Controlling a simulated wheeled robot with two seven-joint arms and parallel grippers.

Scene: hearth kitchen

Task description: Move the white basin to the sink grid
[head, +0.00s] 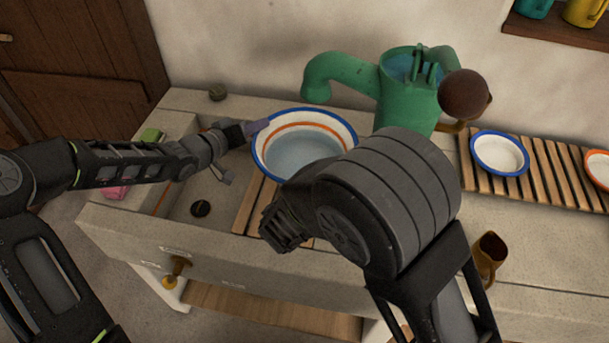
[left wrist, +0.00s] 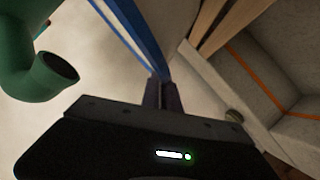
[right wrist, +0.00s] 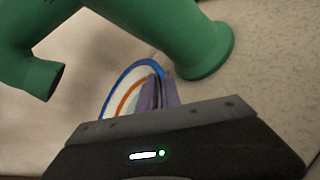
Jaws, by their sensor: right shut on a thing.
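The white basin (head: 300,150), with a blue rim and an orange band, is near the middle of the head view, level, at the back of the wooden slatted sink grid (head: 247,206). It partly covers the grid; I cannot tell whether it touches it. My left gripper (head: 257,128) is at the basin's left rim, and in the left wrist view its fingers (left wrist: 162,94) are closed around the blue rim. My right gripper is hidden behind my arm in the head view; in the right wrist view its fingers (right wrist: 160,92) are shut on the basin's rim.
A green pump (head: 408,90) with a spout and a brown ball stands right behind the basin. A small blue-rimmed bowl (head: 499,153) sits on a slatted rack (head: 549,172) at right. A brown mug (head: 488,256) stands near the front edge. The open sink (head: 200,190) lies left of the grid.

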